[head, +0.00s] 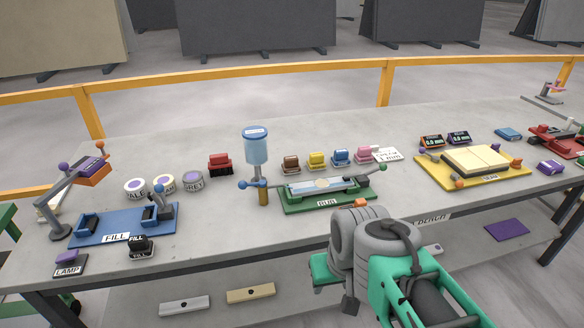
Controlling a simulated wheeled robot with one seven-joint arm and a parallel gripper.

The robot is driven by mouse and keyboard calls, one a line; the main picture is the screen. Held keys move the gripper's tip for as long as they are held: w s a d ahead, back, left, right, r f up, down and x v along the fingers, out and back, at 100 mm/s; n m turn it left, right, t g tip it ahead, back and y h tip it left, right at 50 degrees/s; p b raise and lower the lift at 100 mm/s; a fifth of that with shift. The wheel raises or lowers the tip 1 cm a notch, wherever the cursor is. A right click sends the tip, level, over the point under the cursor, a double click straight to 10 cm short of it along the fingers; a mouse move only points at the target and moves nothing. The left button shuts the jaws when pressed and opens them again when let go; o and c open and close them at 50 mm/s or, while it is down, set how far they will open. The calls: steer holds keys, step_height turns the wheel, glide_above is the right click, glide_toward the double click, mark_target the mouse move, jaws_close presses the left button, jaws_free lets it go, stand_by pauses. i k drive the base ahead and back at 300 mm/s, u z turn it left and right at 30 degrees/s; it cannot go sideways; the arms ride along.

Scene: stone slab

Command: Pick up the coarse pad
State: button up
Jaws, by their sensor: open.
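Several small handled pads stand in a row behind the green station marked RUB: a brown pad (291,164), a yellow pad (316,160), a blue pad (341,158) and a pink pad (364,155). I cannot read any label that tells which one is the coarse pad. My gripper (348,302) is open, low in front of the bench at the lower middle, well apart from the pads. My wrist hides most of it, and its fingertips are hard to make out.
A blue FILL station (92,232) is at left, a yellow station (438,176) at right. The bench's front middle is mostly clear.

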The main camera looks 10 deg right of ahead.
mark_target(291, 166)
steer(key=u, duration=0.4)
steer(key=k, duration=0.5)
steer(key=u, duration=0.9)
steer(key=i, duration=0.75)
steer(key=z, duration=0.6)
steer(key=i, duration=0.55)
